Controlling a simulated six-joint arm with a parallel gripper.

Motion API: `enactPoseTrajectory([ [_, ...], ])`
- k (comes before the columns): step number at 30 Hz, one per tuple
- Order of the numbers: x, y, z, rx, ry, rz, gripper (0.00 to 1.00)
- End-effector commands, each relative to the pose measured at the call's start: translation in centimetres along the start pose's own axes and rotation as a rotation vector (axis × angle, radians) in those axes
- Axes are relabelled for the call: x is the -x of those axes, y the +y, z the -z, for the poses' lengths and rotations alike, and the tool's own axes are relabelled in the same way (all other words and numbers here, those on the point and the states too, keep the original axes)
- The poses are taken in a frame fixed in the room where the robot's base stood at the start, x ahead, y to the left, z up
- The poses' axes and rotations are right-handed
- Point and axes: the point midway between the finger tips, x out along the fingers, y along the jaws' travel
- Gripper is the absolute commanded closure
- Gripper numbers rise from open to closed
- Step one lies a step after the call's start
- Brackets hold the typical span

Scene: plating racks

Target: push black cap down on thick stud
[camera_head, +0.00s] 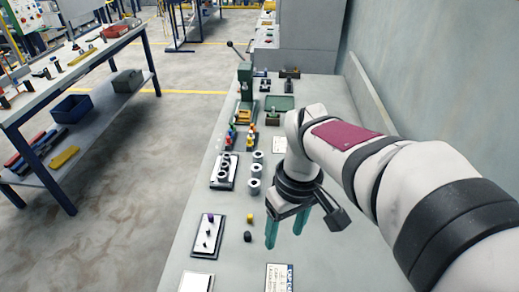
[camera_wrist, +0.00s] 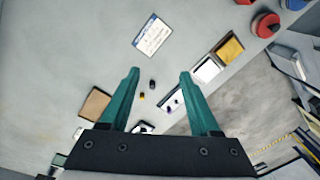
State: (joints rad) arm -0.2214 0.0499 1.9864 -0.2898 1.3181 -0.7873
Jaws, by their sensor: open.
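A black cap (camera_head: 248,236) stands on the bench just right of a white stud board (camera_head: 196,250). A yellow cap (camera_head: 250,217) stands just behind it. The board carries a purple cap (camera_head: 210,217) at its far end and small dark studs nearer; I cannot tell which stud is thick. In the wrist view the black cap (camera_wrist: 152,84), yellow cap (camera_wrist: 142,97) and board (camera_wrist: 176,92) lie between or beside the fingers. My gripper (camera_head: 286,238) is open, its teal fingers apart and empty, above the bench to the right of the caps.
Behind the stud board are another board with dark rings (camera_head: 222,172) and several grey cylinders (camera_head: 254,170). A printed card (camera_head: 279,279) and a white plate (camera_head: 196,282) lie near the front.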

Motion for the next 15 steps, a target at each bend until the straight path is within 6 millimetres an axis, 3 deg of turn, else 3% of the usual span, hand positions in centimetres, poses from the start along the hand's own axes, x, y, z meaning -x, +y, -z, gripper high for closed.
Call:
enactPoseTrajectory([
  [1, -1.4, 0.1, 4.0, 0.22, -0.017, -0.01, 0.37],
  [3, -3.5, -0.1, 8.7, 0.516, -0.029, -0.03, 0.37],
  [6, -6.2, -0.8, 13.2, 0.812, -0.043, -0.048, 0.37],
  [9, -7.9, -1.2, 15.0, 0.949, -0.051, -0.055, 0.37],
  [15, -13.0, -0.8, 15.1, 0.973, -0.054, -0.053, 0.37],
])
